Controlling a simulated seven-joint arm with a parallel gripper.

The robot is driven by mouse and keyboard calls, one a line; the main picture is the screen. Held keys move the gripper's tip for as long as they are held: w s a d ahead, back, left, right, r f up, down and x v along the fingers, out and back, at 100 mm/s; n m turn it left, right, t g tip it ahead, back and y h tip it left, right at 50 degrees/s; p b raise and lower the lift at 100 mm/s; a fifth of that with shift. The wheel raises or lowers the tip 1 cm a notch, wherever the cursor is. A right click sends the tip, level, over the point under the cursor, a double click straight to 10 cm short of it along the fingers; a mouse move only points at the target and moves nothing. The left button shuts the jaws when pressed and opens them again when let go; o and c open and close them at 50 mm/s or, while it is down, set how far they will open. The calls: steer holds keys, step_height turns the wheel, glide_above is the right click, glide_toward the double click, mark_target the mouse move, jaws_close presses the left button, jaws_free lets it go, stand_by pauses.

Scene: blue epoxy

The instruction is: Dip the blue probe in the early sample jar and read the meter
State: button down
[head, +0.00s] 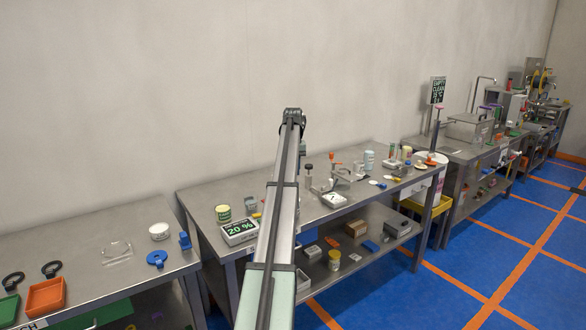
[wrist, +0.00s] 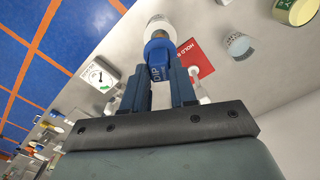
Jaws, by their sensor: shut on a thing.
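My gripper (wrist: 160,82) is shut on the blue probe (wrist: 159,57), a blue block marked "DIP", in the wrist view. The probe's far end meets a white round jar (wrist: 159,23); I cannot tell if it is inside or only in front of it. No label on this jar is readable, so I cannot tell if it is the early sample jar. A white meter (wrist: 98,77) with a dial and a green arrow lies to the left; its reading is too small to make out. In the head view my arm hides the gripper and probe.
A red card (wrist: 196,62) with "HOLD" stands beside the probe, and a clear cup (wrist: 238,45) is to its right. An orange tray (head: 46,297) is at left.

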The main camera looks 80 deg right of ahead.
steer(key=shift+f, duration=3.2)
stand_by(0.4)
steer(key=c, duration=0.8)
jaws_free()
steer(key=shift+r, duration=2.5)
step_height(320, 180, up, 14)
steer(key=shift+f, duration=0.1)
